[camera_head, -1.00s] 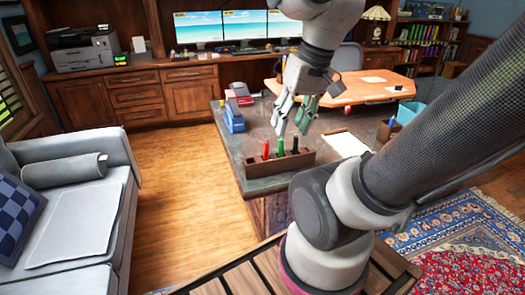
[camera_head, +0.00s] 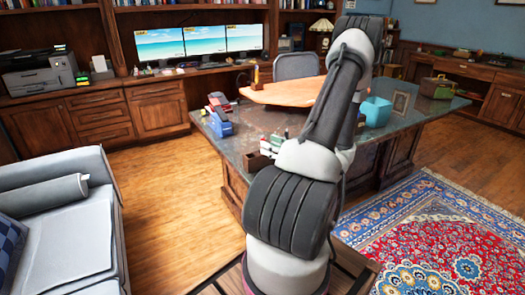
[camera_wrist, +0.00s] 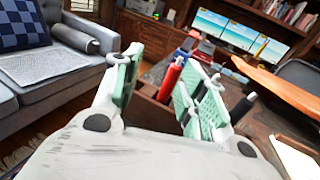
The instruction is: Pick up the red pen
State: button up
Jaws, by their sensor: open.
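The red pen (camera_wrist: 171,79) stands upright in a brown wooden pen holder (camera_wrist: 150,109), seen in the wrist view. My gripper (camera_wrist: 160,75) is open, with its green-padded fingers on either side of the red pen. I cannot tell whether either finger touches it. A black pen (camera_wrist: 243,107) stands farther right, beyond the right finger. In the head view my arm hides most of the holder (camera_head: 256,161) and the red pen cannot be made out clearly.
The holder stands on a dark desk (camera_head: 234,142). A blue object (camera_head: 219,125), an orange board (camera_head: 285,93) and a teal bin (camera_head: 376,111) are also on it. A grey sofa (camera_head: 75,210) is at left. The wood floor between sofa and desk is clear.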

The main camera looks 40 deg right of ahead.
jog(key=shift+m+h, duration=0.8)
jog(key=shift+h, duration=0.1)
jog(key=w, duration=0.2)
jog(key=w+d+f, duration=0.1)
jog(key=w, duration=0.1)
jog(key=w+d, duration=0.1)
jog(key=w, duration=0.2)
jog(key=shift+f, duration=0.25)
jog(key=c, duration=0.9)
